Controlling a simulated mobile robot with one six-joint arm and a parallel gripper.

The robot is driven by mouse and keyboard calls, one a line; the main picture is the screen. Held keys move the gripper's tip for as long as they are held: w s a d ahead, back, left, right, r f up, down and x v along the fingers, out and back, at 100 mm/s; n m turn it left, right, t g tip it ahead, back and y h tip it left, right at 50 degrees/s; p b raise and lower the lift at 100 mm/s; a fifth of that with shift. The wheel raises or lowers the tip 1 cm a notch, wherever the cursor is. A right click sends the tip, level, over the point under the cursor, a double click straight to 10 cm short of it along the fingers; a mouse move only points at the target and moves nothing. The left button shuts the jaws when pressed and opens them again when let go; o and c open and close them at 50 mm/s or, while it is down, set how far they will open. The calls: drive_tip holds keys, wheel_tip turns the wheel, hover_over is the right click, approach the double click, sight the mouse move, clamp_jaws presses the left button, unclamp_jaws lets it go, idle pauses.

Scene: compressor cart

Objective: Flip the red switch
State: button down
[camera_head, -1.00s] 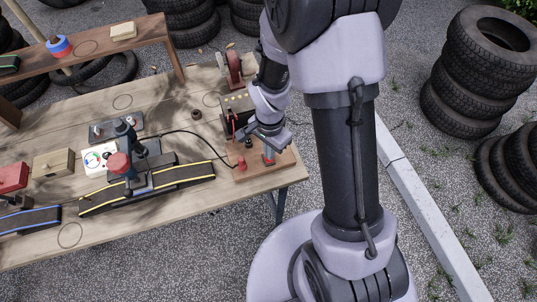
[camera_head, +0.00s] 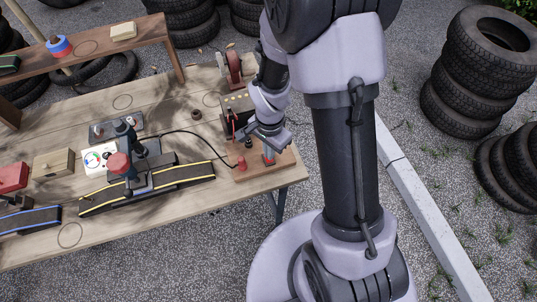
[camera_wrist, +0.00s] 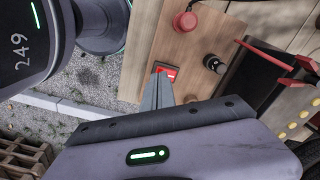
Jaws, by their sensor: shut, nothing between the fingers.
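In the head view my gripper (camera_head: 266,141) is over the board (camera_head: 283,165) at the table's right end, and the switch is not clearly seen there.
A red button (camera_wrist: 185,21), a black knob (camera_wrist: 214,64) and a red lever (camera_wrist: 275,55) stand close by in the wrist view. A conveyor (camera_head: 184,175) lies left of the board on the wooden table (camera_head: 100,225). Tire stacks (camera_head: 480,70) stand at the right.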

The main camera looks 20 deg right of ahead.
drive_tip(key=shift+f+b, duration=0.9)
drive_tip(key=shift+f, duration=0.05)
idle(0.5)
drive_tip(key=shift+r, duration=0.15)
wheel_tip(320, 180, up, 7)
drive_tip(key=p, duration=0.5)
drive_tip(key=s+a+r+n+t+b, duration=0.1)
drive_tip(key=s+r+n+t, duration=0.1)
drive_tip(key=s+r, duration=0.2)
drive_tip(key=s+a+r+n+t+y+b, duration=0.1)
drive_tip(key=s+r+n+t, duration=0.1)
drive_tip(key=r, duration=0.9)
drive_tip(key=s+a+r+n+t+y+b, duration=0.1)
drive_tip(key=s+a+r+n, duration=0.1)
drive_tip(key=s+r, duration=0.5)
drive_tip(key=shift+r+n+t, duration=0.35)
drive_tip(key=shift+n+t, duration=0.05)
drive_tip(key=shift+n, duration=0.4)
